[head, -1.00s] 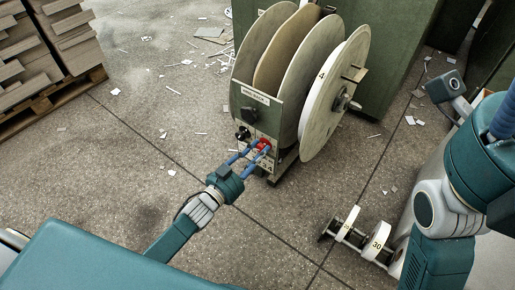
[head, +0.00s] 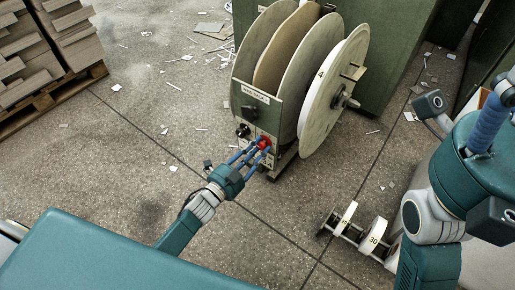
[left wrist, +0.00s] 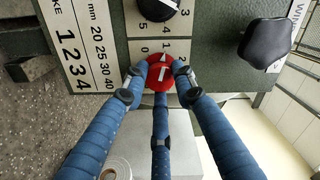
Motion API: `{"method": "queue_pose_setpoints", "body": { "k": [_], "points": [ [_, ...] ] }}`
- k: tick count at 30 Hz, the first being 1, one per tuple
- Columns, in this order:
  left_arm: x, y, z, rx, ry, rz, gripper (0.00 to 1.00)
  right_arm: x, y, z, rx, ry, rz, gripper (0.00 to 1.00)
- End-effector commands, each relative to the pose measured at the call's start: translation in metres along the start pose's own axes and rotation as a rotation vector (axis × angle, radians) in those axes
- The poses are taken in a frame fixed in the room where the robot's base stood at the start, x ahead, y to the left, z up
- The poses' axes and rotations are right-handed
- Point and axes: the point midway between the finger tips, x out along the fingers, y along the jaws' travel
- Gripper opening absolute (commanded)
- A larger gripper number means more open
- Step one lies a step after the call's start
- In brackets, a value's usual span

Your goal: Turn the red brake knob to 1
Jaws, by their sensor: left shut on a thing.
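The red brake knob (head: 264,142) sits low on the front panel of the green reel stand (head: 262,112). In the left wrist view the red knob (left wrist: 160,74) carries a white line that points roughly up the picture, toward the 1 on the scale plate. My left gripper (head: 258,149) has its blue fingers closed around the knob. In the left wrist view two fingertips of my left gripper (left wrist: 159,76) touch its sides and a third finger is below, covering its lower edge. My right arm is at the right of the head view; its fingers do not show.
A black knob (left wrist: 157,8) sits just above the red one, and a black handle (left wrist: 265,42) to its right. Large discs (head: 330,95) stand in the reel stand. A small weight rack (head: 352,232) stands on the floor. Stacked boards (head: 40,55) are at the upper left.

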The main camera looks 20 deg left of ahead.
Motion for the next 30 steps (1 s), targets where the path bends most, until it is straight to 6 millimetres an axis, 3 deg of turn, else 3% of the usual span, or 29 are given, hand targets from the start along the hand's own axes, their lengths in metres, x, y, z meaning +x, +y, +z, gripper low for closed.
{"method": "queue_pose_setpoints", "body": {
  "k": [10, 11, 14, 23, 30],
  "points": [
    [0.000, 0.001, -0.003, 0.001, 0.007, 0.000, 0.00, -0.003, 0.000, 0.002, 0.001, -0.013, 0.003, 0.63],
    [0.000, 0.001, -0.003, 0.001, 0.007, 0.000, 0.28, -0.003, 0.000, 0.003, 0.001, -0.013, 0.003, 0.63],
    [0.000, 0.001, -0.003, 0.001, 0.006, 0.000, 0.46, -0.003, 0.000, 0.003, 0.001, -0.014, 0.003, 0.63],
    [-0.002, 0.001, -0.001, 0.001, 0.002, 0.001, 0.46, -0.001, 0.001, 0.002, -0.002, -0.003, 0.000, 0.63],
    [-0.035, 0.002, -0.001, 0.001, 0.000, 0.004, 0.46, -0.001, 0.000, 0.002, -0.001, -0.005, 0.001, 0.63]
  ]
}}
